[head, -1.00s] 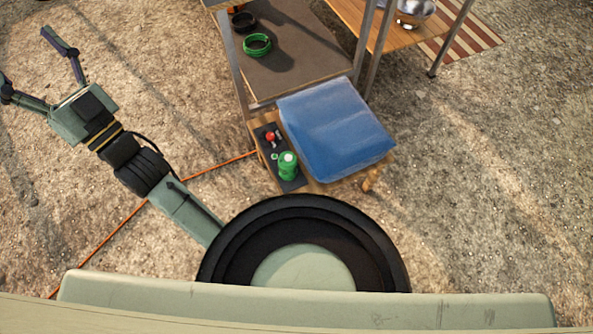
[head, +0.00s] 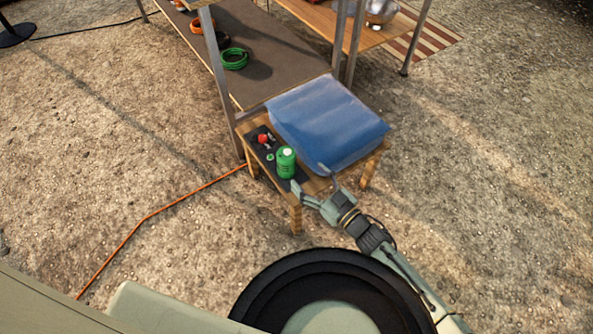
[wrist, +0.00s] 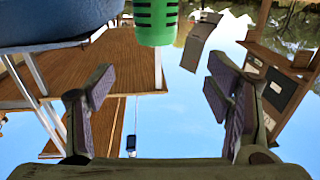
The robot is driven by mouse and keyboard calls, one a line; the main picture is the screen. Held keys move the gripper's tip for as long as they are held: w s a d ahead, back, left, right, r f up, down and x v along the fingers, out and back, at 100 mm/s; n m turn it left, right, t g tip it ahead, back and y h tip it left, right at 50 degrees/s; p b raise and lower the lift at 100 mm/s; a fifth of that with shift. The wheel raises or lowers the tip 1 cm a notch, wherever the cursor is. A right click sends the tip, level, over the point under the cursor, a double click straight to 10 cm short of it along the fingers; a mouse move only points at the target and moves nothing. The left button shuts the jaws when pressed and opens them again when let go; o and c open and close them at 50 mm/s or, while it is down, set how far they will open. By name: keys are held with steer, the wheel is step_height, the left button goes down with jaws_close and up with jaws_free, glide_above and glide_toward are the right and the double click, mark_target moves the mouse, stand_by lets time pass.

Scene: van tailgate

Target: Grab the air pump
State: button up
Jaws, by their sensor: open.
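A green upright cylinder with a pale top (head: 286,161), which looks like the air pump, stands on a dark mat (head: 268,151) on the small wooden table (head: 297,207). My gripper (head: 311,182) is open and empty, just right of the cylinder at the table's front edge, and apart from it. In the wrist view the slotted green body (wrist: 156,20) shows at the top, roughly centred between my open fingers (wrist: 160,90) but beyond them. Its top is cut off there.
A big blue block-like bundle (head: 328,124) fills the table's right side, close to one finger. A small red-topped item (head: 263,139) sits on the mat behind the cylinder. A metal-legged shelf (head: 270,50) stands behind. An orange cord (head: 185,195) crosses the ground at left.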

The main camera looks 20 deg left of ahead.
mark_target(293, 160)
steer(key=x, duration=0.6)
steer(key=shift+w+d+f, duration=0.1)
steer(key=shift+w+d, duration=0.1)
steer(key=shift+w, duration=0.1)
steer(key=shift+f+x, duration=0.2)
steer(key=shift+x, duration=1.15)
steer(key=shift+f+x, duration=0.2)
steer(key=shift+x, duration=1.15)
steer(key=shift+s+a, duration=0.1)
steer(key=shift+c, duration=0.2)
steer(key=c, duration=1.5)
steer(key=shift+r, duration=0.1)
steer(key=shift+c, duration=0.7)
